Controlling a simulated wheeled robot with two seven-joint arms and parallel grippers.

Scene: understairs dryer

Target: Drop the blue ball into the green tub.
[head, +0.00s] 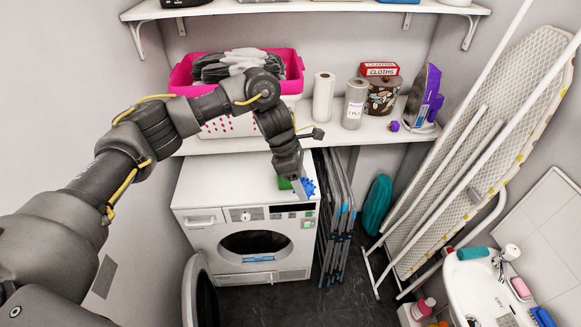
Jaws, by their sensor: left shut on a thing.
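My left gripper (304,186) hangs over the right front part of the dryer's (228,180) white top, pointing down. It is shut on the blue ball (308,187), which looks knobbly and shows at the fingertips. A small green patch (284,184) shows just left of the fingers, on or above the dryer top. It may be part of the green tub; the gripper hides most of it, so I cannot tell. I cannot tell the ball's height above the top. My right gripper is out of view.
Folded racks (337,215) stand right of the dryer. An ironing board (490,150) leans at right. The dryer door (199,292) is open.

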